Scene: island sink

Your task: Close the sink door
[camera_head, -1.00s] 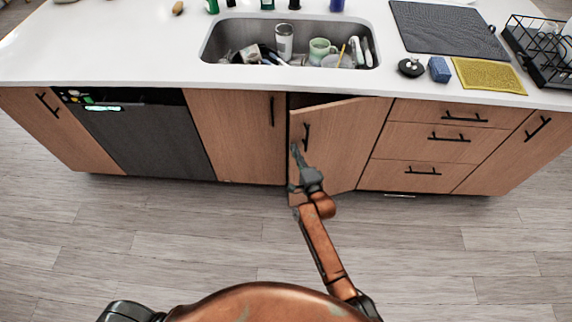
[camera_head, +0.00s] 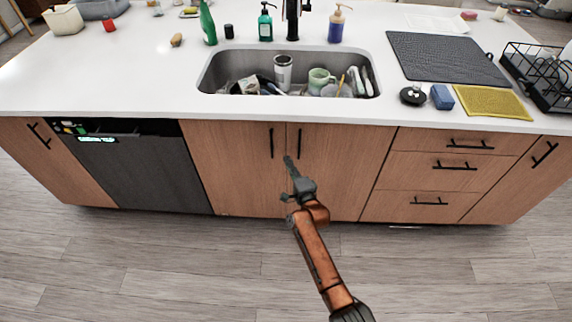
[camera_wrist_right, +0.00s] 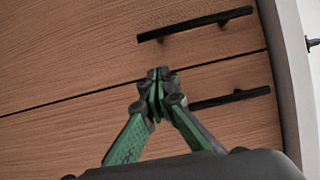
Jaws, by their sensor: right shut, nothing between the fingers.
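The right sink door (camera_head: 345,170) is a wood panel below the sink, with a black vertical handle (camera_head: 299,139) near its left edge. It looks flush with the left sink door (camera_head: 235,165), with only a thin seam between them. My right gripper (camera_head: 290,162) is shut and empty, in front of the right door near the seam and below the handle. In the right wrist view its fingertips (camera_wrist_right: 157,78) meet close to the door fronts by the seam, with both handles beyond. Whether they touch the wood I cannot tell. My left gripper is out of view.
The sink (camera_head: 290,72) holds cups and utensils. A dishwasher (camera_head: 145,168) is left of the doors and drawers (camera_head: 445,170) are right. A drying mat (camera_head: 445,58) and dish rack (camera_head: 540,75) sit on the counter (camera_head: 120,75). The floor (camera_head: 150,265) in front is clear.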

